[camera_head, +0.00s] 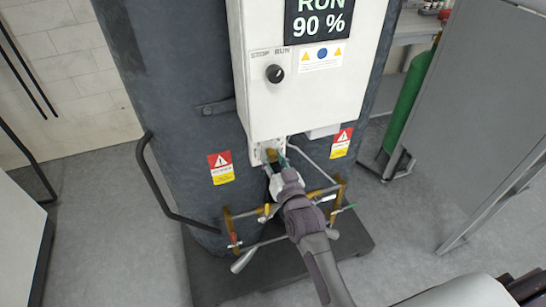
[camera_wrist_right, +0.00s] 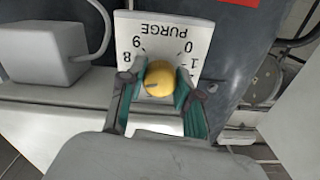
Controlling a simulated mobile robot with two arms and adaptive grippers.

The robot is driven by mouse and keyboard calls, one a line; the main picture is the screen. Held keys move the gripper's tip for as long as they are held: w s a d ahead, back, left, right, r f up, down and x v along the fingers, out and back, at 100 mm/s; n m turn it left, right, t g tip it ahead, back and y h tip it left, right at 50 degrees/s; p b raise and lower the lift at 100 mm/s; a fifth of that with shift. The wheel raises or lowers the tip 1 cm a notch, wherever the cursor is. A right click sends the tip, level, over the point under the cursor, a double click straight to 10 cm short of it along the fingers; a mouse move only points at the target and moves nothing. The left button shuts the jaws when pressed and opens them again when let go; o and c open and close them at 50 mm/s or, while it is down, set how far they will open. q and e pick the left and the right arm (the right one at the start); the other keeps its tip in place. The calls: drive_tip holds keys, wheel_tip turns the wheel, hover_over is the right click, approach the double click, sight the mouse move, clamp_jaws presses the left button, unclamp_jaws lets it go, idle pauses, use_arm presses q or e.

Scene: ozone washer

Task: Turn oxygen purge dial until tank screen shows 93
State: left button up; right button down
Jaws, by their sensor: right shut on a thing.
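The tank screen (camera_head: 319,20) on the white control box reads "RUN 90 %". The purge dial (camera_wrist_right: 159,78) is a round yellow knob in the right wrist view. It sits on a white plate (camera_wrist_right: 165,31) marked PURGE with numbers, upside down in that view. My right gripper (camera_wrist_right: 158,85) has its two green-padded fingers on either side of the dial, shut on it. In the head view the right gripper (camera_head: 275,163) reaches the dial just below the box, and the fingers largely hide the dial there. My left gripper is not in view.
A black STOP/RUN knob (camera_head: 274,73) is on the box front. Dark tanks (camera_head: 180,110) flank the box, with a black handrail (camera_head: 155,185) at left. Brass pipework (camera_head: 235,225) runs below. A green cylinder (camera_head: 408,100) stands at right.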

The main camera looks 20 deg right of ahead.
drive_tip(key=c, duration=0.8)
unclamp_jaws()
drive_tip(key=shift+s, duration=0.2)
drive_tip(key=s, duration=1.1)
drive_tip(key=shift+s+d, duration=0.2)
drive_tip(key=shift+s, duration=0.15)
